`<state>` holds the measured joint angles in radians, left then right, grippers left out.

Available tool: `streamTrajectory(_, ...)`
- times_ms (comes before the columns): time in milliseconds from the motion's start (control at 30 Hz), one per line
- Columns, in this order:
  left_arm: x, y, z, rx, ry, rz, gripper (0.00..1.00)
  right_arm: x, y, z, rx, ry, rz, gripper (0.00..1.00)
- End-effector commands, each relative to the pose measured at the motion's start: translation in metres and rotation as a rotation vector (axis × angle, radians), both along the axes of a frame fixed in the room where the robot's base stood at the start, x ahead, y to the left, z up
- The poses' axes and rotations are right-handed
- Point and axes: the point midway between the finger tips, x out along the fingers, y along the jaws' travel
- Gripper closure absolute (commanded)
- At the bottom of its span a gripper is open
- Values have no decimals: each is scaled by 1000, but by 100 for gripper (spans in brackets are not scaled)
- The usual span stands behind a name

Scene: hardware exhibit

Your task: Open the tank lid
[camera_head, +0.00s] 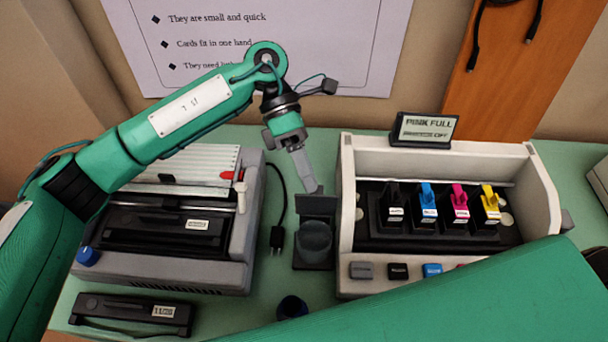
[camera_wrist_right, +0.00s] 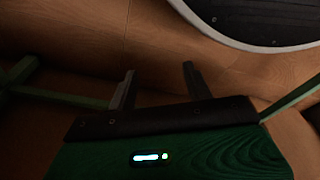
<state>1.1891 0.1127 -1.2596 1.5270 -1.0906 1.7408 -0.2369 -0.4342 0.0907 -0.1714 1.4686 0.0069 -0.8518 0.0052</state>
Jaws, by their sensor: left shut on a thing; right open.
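A small black tank (camera_head: 314,250) with a round part on top stands on the green table between two machines. Its dark flat lid (camera_head: 316,206) appears raised at the back of the tank. My left gripper (camera_head: 317,189) reaches down from above and is shut on the lid's upper edge; its fingers partly hide that edge. My right gripper (camera_wrist_right: 158,73) shows in the right wrist view, open and empty, over a wooden floor. It does not show in the head view.
A printer (camera_head: 348,160) with black, blue, pink and yellow cartridges stands right of the tank. A grey-white machine (camera_head: 258,190) stands left. A black cable plug (camera_head: 277,238) lies beside the tank. My right arm covers the lower right.

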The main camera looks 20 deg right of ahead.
Motion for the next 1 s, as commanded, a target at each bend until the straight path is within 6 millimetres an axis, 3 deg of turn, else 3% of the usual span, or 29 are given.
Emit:
streamTrajectory(33, 1, 2, -22, 29, -4, 7, 100, 0, 0, -3, 0, 0, 0, 49)
streamTrajectory(1000, 1, 2, -24, 45, 44, 6, 100, 7, 3, 11, 4, -4, -1, 49)
